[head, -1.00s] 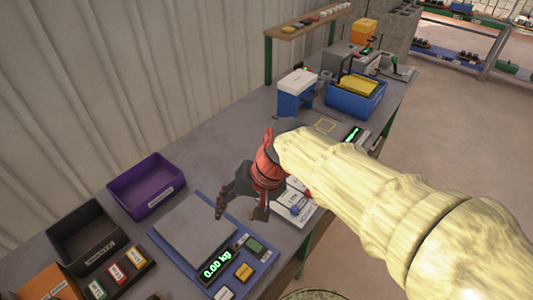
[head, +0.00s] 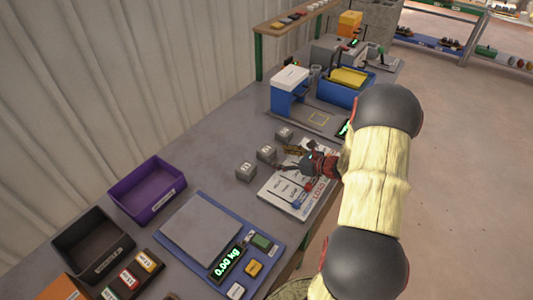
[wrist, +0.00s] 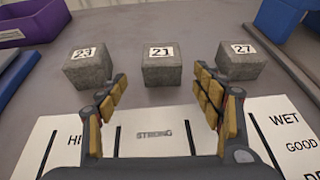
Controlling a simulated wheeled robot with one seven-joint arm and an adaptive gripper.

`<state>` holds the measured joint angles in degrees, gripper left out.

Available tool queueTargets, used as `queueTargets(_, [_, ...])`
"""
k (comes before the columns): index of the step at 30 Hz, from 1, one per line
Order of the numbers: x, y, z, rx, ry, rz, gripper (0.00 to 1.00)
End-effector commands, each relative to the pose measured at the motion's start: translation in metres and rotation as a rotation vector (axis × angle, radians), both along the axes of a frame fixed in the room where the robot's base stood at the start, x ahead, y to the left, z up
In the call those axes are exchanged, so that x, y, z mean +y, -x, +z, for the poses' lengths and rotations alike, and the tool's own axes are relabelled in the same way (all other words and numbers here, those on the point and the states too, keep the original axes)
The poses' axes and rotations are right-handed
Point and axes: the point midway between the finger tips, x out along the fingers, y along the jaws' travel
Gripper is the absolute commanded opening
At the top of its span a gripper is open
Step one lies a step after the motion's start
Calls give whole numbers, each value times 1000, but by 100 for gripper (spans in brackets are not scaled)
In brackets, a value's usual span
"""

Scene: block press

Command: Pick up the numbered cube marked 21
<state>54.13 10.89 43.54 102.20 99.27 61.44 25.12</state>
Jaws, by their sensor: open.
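The grey cube marked 21 (wrist: 162,65) is the middle of three cubes in the wrist view. It sits on the bench straight ahead of my gripper, and in the head view it is the middle cube (head: 267,153). The cube marked 23 (wrist: 88,69) is to its left and the cube marked 27 (wrist: 242,62) to its right. My gripper (head: 283,158) is open and empty above a white printed sheet (wrist: 150,135). In the wrist view its fingers (wrist: 161,82) spread to either side of cube 21, apart from it. The fingers slightly overlap the side cubes in view.
A scale (head: 200,229) and a purple bin (head: 140,205) lie at lower left in the head view. A blue press (head: 290,88) and a blue bin (head: 338,93) stand farther along the bench. Bare bench shows between the cubes and behind them.

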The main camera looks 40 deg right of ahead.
Motion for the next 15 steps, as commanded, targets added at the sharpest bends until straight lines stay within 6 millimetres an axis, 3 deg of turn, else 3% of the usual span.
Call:
queueTargets(11, [8,-32,-10,-1,0,1,67])
queueTargets(15, [12,-52,-11,-1,1,3,67])
